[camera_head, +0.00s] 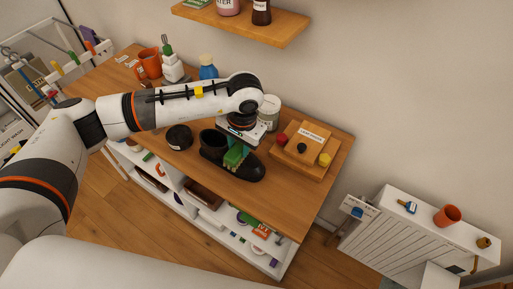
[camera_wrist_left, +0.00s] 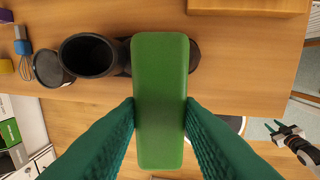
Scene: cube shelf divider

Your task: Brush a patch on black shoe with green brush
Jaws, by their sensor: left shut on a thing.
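The black shoe (camera_head: 248,172) lies on the wooden table with its toe pointing right. My left gripper (camera_head: 238,142) is above the shoe's middle, shut on the green brush (camera_head: 234,157). In the left wrist view, the brush (camera_wrist_left: 160,100) is between the teal fingers and covers much of the shoe; the round shoe opening (camera_wrist_left: 87,55) shows left of it. Whether the brush touches the shoe cannot be told. What looks like my right gripper (camera_wrist_left: 272,130) shows small at the right edge of the left wrist view, away from the shoe; its jaw state is unclear.
A dark round tin (camera_head: 179,137) stands left of the shoe. A wooden board (camera_head: 303,150) with small knobs and a pale can (camera_head: 270,106) are behind and right. An orange mug (camera_head: 149,63) and bottles are farther left. The front right tabletop is clear.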

